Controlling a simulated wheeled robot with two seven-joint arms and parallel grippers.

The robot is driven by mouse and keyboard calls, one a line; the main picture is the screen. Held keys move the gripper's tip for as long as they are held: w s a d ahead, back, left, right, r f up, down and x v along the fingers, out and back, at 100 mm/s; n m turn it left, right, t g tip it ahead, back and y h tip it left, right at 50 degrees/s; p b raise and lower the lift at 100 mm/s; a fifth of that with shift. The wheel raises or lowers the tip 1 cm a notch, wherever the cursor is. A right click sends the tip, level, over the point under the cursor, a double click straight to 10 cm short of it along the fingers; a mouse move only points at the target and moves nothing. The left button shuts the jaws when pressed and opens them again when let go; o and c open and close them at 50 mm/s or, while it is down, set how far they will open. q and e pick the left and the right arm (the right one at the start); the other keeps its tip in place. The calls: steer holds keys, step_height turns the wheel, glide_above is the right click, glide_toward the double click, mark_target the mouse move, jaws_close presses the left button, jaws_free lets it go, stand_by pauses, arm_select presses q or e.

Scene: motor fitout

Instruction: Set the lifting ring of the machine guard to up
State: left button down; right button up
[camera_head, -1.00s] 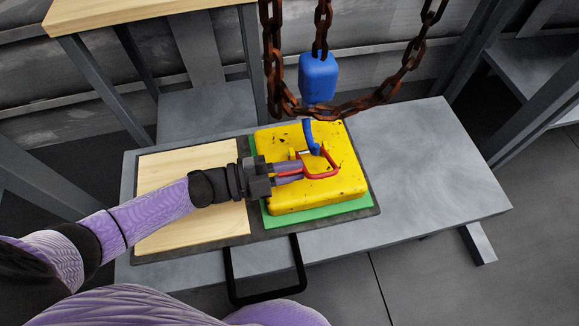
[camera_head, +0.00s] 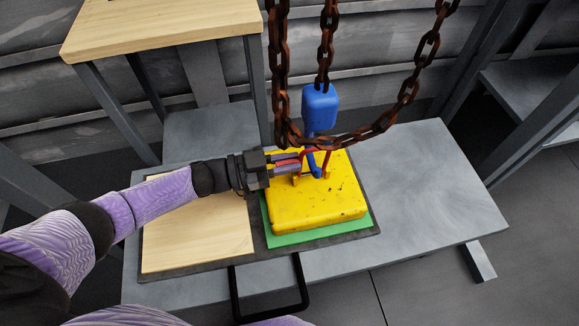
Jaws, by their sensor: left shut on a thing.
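The yellow machine guard (camera_head: 315,208) lies on a green pad (camera_head: 318,231). Its red lifting ring (camera_head: 328,160) stands raised from the guard's top, near the far side, and looks about upright. My left gripper (camera_head: 299,159) reaches in from the left and is shut on the left part of the ring; its fingers partly hide the ring. A blue hook (camera_head: 315,168) hangs below its blue block (camera_head: 319,108) and overlaps the ring in this view; I cannot tell whether it touches the ring. My right gripper is not in view.
Rusty chains (camera_head: 409,85) hang around the blue block, close above my gripper. A wooden board (camera_head: 198,235) lies left of the guard on a dark tray (camera_head: 373,222) with a black handle (camera_head: 304,285). The grey table's (camera_head: 430,190) right side is clear.

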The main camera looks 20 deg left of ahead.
arm_select(q)
steer(key=shift+w+a+n, duration=0.3)
steer(key=shift+w+n, duration=0.1)
steer(key=shift+n, duration=0.4)
steer(key=c, duration=0.6)
jaws_free()
steer(key=p+v, duration=0.1)
steer(key=v, duration=0.9)
